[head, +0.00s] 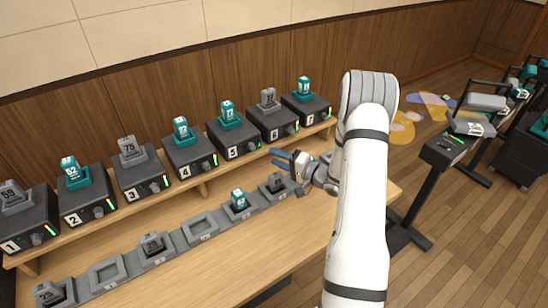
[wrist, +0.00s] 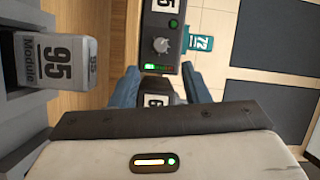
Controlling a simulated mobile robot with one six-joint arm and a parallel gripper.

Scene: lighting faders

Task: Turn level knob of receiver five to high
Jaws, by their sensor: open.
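Receiver five (head: 226,137) is a dark box on the wooden shelf, with a "5" label and a teal module (head: 228,113) on top. In the wrist view its front (wrist: 175,22) shows a grey level knob (wrist: 161,45), a green light and a level bar (wrist: 158,67) lit green at its left end. I cannot read the knob's pointer clearly. My gripper (head: 274,157) has blue fingers and is open and empty, in front of and to the right of receiver five. In the wrist view its fingers (wrist: 160,78) are spread below the knob, apart from it.
Receiver six (head: 270,122) stands right of receiver five; its "6" label (wrist: 153,101) shows between my fingers. Other numbered receivers line the shelf. A lower grey rack (head: 170,243) holds several modules, including a grey one marked 95 (wrist: 60,55). A teal module marked 72 (wrist: 200,42) shows too.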

